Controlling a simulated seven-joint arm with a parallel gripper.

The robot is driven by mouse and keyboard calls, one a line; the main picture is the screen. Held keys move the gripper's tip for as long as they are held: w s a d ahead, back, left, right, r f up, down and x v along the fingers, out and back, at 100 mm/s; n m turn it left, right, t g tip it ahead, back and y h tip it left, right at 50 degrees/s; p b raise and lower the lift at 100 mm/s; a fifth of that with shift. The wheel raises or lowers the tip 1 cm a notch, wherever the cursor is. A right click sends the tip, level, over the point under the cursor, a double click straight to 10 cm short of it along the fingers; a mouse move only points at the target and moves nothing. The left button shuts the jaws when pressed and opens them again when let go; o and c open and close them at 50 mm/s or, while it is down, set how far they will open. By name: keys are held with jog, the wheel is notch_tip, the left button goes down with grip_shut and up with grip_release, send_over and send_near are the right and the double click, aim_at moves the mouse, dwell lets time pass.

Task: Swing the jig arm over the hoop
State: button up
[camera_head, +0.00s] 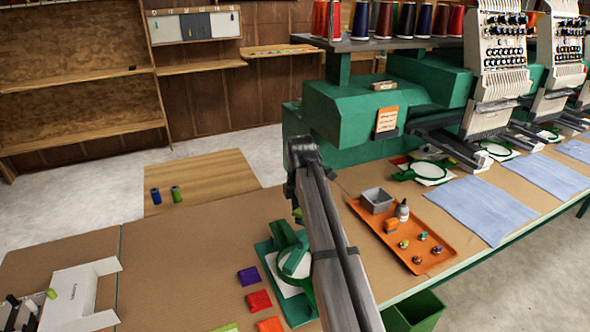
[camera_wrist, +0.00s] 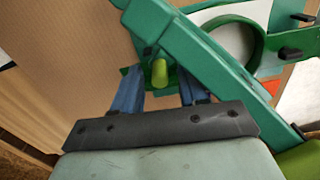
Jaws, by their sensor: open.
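The jig is a dark green fixture on the brown table. In the wrist view its jig arm (camera_wrist: 205,65) is a thick green bar running from upper left to lower right. The round green hoop (camera_wrist: 257,48), with white cloth inside, lies beyond the bar and is partly cut off by it. A bright green knob (camera_wrist: 160,74) stands up near the bar. My gripper (camera_wrist: 160,88) is open, its two blue fingers on either side of the knob; contact cannot be told. In the head view my arm partly hides the jig (camera_head: 268,262) and its white cloth, and the fingertips are not clear.
Purple (camera_head: 248,276), red (camera_head: 259,301) and orange (camera_head: 270,325) blocks lie left of the jig. An orange tray (camera_head: 440,240) with small items sits to the right. The green embroidery machine (camera_head: 370,115) stands behind. A white box (camera_head: 68,300) stands at the left.

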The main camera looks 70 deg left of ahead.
jog(key=shift+r, duration=0.15)
jog(key=shift+r, duration=2.85)
